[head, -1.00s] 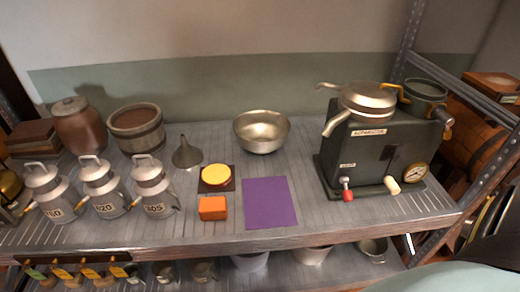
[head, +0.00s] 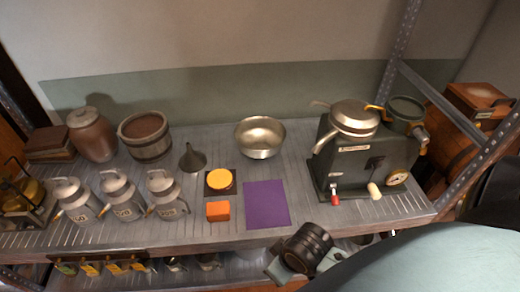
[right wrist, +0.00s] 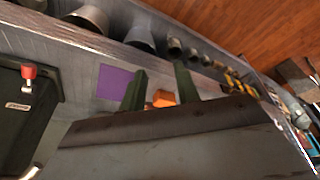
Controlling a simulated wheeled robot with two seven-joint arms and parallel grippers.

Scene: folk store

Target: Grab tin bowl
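My right arm comes in at the bottom right of the head view, in front of the shelf edge and well short of the bowl. In the right wrist view my right gripper (right wrist: 160,80) has its two dark green fingers apart, with nothing held between them. My left gripper is not in view.
A funnel (head: 193,158) and milk cans (head: 121,197) stand left; a dark separator machine (head: 352,160) stands right.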

